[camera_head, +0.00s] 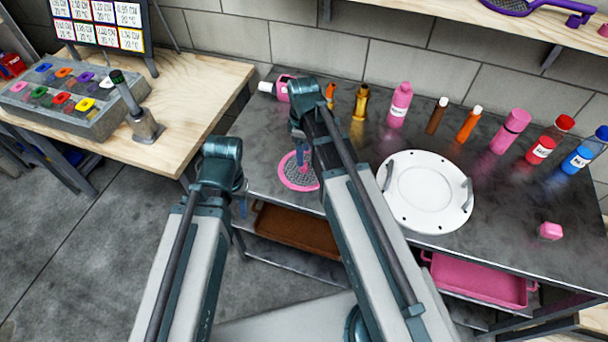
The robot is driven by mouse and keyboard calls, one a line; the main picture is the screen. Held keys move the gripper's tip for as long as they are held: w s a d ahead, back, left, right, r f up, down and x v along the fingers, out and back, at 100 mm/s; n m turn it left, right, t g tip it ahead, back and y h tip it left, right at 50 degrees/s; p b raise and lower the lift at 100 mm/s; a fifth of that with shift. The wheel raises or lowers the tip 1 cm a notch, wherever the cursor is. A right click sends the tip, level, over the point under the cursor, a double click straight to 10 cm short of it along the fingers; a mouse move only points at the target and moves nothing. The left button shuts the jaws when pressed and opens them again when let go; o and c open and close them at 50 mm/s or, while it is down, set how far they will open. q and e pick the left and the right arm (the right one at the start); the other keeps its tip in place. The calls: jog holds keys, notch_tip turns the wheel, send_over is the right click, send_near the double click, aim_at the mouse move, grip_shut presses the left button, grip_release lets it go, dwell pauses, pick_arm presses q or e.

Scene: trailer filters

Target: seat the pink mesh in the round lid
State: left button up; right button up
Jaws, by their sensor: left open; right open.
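The pink mesh (285,171) is a round grey mesh with a pink rim. It lies on the dark worktop left of the lid, partly hidden by my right arm. The round lid (428,196) is a white disc with small dark holes around its edge and two grey handles. It lies flat on the worktop, with nothing on it. My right gripper (301,160) points down over the mesh, open; whether it touches the mesh cannot be told. My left gripper (243,207) is small in view, open and empty at the worktop's front left edge, apart from the mesh.
Several bottles stand along the back of the worktop, including a pink bottle (399,105) and a blue one (582,155). A pink block (550,231) lies at the right. A pink tray (482,283) and a brown tray (298,228) sit on the shelf below.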

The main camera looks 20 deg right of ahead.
aim_at(304, 167)
notch_tip(304, 167, down, 6)
jog(key=b, duration=0.5)
jog(key=shift+w+d+r, duration=0.1)
jog(key=shift+d+r, duration=0.05)
jog(key=shift+r, duration=0.2)
grip_shut()
